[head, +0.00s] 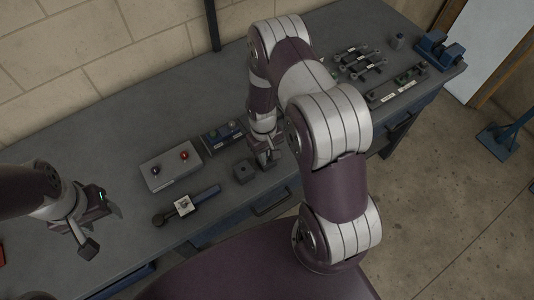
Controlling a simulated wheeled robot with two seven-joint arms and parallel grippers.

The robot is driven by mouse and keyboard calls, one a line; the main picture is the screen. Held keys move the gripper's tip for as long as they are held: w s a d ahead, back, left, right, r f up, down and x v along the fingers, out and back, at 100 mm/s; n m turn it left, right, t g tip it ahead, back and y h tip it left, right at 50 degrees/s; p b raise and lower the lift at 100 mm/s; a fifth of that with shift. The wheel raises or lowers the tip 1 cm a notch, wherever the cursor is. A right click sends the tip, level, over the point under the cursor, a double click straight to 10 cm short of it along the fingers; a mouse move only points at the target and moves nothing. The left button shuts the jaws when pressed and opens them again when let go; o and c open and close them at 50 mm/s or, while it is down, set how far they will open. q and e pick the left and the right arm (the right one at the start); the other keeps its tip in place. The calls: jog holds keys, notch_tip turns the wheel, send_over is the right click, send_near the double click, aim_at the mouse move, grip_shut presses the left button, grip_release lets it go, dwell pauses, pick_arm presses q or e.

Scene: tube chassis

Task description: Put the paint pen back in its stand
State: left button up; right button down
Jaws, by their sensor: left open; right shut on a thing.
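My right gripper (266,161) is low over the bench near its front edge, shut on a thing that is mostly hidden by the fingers. It is too small to make out, and I take it for the paint pen. A small dark square block (243,171) with what looks like a hole in its top stands just left of the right gripper; it looks like the pen's stand. My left gripper (103,228) is open and empty over the left part of the bench, well apart from the block.
Wrenches (360,62), a rail (398,87) and a blue vise (439,51) are at the far right.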

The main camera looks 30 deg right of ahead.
jog(key=shift+r+p, duration=0.6)
jog(key=shift+r, duration=0.1)
jog(key=c, duration=0.9)
grip_release()
jog(key=shift+f, duration=0.1)
jog(key=r+b, duration=0.1)
jog(key=r, duration=0.3)
jog(key=w+r+b, duration=0.1)
jog(key=r, duration=0.3)
jog(key=r+b, duration=0.1)
jog(key=r, duration=0.3)
jog(key=shift+w+r, duration=0.3)
jog(key=shift+w, duration=0.05)
